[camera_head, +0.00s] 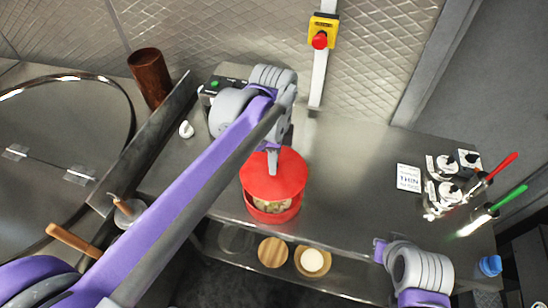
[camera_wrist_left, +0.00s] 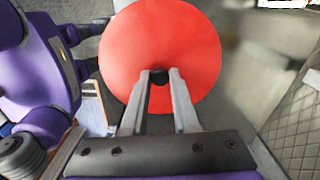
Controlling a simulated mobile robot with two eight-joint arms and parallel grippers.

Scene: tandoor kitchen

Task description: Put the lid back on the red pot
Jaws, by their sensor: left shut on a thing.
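The red lid (camera_head: 275,172) is held by my left gripper (camera_head: 272,160) above the red pot (camera_head: 272,217). In the left wrist view, the left gripper (camera_wrist_left: 160,76) is shut on the lid's black knob, and the lid (camera_wrist_left: 160,38) fills the upper middle. The pot stands on the steel counter. Pale contents show in the front part of its opening, below the lid's near edge; the lid hides the back part. My right arm shows at the lower right in the head view; its fingers cannot be made out.
Ladles with red (camera_head: 503,165) and green (camera_head: 510,198) handles are at the counter's right, near a white card (camera_head: 408,178). A brown cylinder (camera_head: 150,78) stands at the back left.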

